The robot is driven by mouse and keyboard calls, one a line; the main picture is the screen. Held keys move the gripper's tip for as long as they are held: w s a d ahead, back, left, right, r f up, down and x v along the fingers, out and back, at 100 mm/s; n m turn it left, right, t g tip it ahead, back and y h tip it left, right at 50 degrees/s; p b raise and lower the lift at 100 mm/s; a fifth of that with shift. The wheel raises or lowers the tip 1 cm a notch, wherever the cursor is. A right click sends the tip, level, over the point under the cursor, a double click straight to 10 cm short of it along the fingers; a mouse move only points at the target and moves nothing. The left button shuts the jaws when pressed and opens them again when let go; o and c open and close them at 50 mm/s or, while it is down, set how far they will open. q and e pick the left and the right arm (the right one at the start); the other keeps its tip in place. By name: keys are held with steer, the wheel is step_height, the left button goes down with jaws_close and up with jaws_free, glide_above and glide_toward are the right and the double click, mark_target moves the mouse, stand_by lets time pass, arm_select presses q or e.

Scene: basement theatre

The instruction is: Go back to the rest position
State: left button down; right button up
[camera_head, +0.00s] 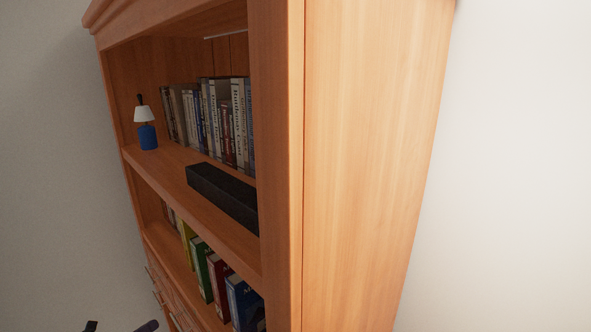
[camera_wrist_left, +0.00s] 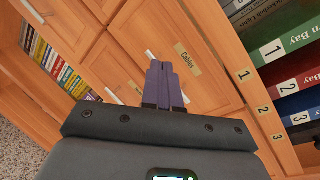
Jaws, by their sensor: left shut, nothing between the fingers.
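My left gripper (camera_wrist_left: 162,72) shows in the left wrist view with its two purple fingers together and nothing between them. It is in front of the wooden drawer and door fronts of a bookcase (camera_head: 365,150). In the head view only small dark tips show at the bottom left edge, and a purplish one (camera_head: 148,326) seems to be part of my left gripper. My right gripper is in neither view.
The bookcase holds a blue lamp (camera_head: 147,136), grey books (camera_head: 212,115), a black box (camera_head: 222,194) and coloured binders (camera_head: 212,275). The wrist view shows a "Cables" label (camera_wrist_left: 187,58), numbered binders (camera_wrist_left: 290,85), small books (camera_wrist_left: 52,62) and speckled floor (camera_wrist_left: 18,130).

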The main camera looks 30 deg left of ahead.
arm_select(q)
steer(key=s+d+f+n+g+y, duration=0.1)
steer(key=s+d+f+n+g, duration=0.1)
steer(key=d+f+n, duration=0.35)
steer(key=s+d+f+n+g+y+p, duration=0.1)
steer(key=s+d+f+n+g, duration=0.15)
steer(key=d+n, duration=0.55)
steer(key=s+d+f+n+g+y, duration=0.1)
steer(key=s+d+f+n+g, duration=0.2)
steer(key=d, duration=0.7)
steer(key=s+d+r+n+g+h, duration=0.1)
steer(key=s+d+r+n, duration=0.1)
steer(key=d, duration=0.4)
steer(key=s+d+r+n+g+h, duration=0.1)
steer(key=s+d+r+n+g, duration=0.1)
steer(key=d+n, duration=0.3)
steer(key=s+d+r+n+g+h+p, duration=0.1)
steer(key=s+d+r+n+g, duration=0.1)
steer(key=d, duration=0.6)
step_height(320, 180, up, 2)
steer(key=shift+s+d+r+n, duration=0.25)
steer(key=shift+s+n, duration=0.4)
steer(key=shift+s, duration=0.4)
